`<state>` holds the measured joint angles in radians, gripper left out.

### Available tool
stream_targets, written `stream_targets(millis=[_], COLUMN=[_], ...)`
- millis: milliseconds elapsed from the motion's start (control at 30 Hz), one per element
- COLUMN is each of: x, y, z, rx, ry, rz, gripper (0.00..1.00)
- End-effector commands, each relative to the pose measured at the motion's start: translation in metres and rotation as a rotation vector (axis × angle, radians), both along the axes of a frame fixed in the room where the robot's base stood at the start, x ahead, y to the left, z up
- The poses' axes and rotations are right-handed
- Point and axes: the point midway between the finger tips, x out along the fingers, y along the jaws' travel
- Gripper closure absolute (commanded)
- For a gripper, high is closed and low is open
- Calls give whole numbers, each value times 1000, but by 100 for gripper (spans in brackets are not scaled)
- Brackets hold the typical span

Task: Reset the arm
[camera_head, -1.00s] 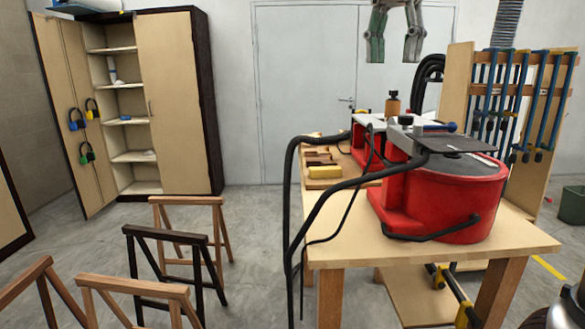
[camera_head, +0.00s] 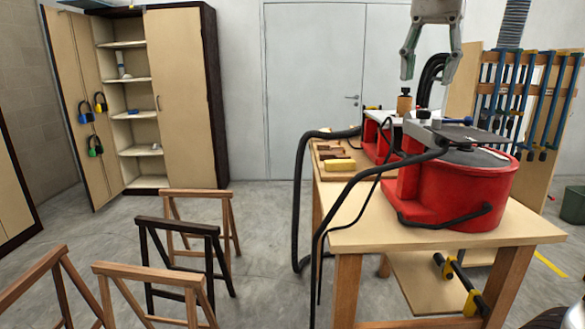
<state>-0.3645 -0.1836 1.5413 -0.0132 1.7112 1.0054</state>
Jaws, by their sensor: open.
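My gripper (camera_head: 427,79) hangs at the top of the head view, to the right of centre. Its two fingers point down and stand apart, with nothing between them. It is above the far part of the wooden table (camera_head: 450,238). A red machine (camera_head: 462,195) with a dark top plate and black hoses stands on the table below and to the right of the fingers. A second red machine (camera_head: 375,140) is partly hidden behind it. The rest of my arm is out of view above.
A tray (camera_head: 338,172) with a yellow block lies on the table's left side. Several sawhorses (camera_head: 180,225) stand at lower left. An open cabinet (camera_head: 183,95) stands at the back left. A clamp rack (camera_head: 530,95) rises at right. Bare floor lies between sawhorses and table.

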Motion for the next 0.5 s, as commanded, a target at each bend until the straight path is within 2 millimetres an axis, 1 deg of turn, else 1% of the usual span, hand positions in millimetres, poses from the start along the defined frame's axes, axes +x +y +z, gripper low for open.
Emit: stream_targets(millis=[33, 167, 267, 367, 400, 467, 500], x=[-6, -21, -38, -62, -74, -90, -100], y=[-7, -25, -43, -64, -73, -84, -90], z=[-8, -32, -59, -98, -117, -145, -162], rx=[1, -1, -8, -29, -41, -65, -81], ry=[-11, -52, -93, -150, -174, -210, -229], rz=[21, 103, 182, 287, 335, 404, 447], gripper=[49, 49, 49, 49, 49, 49, 49])
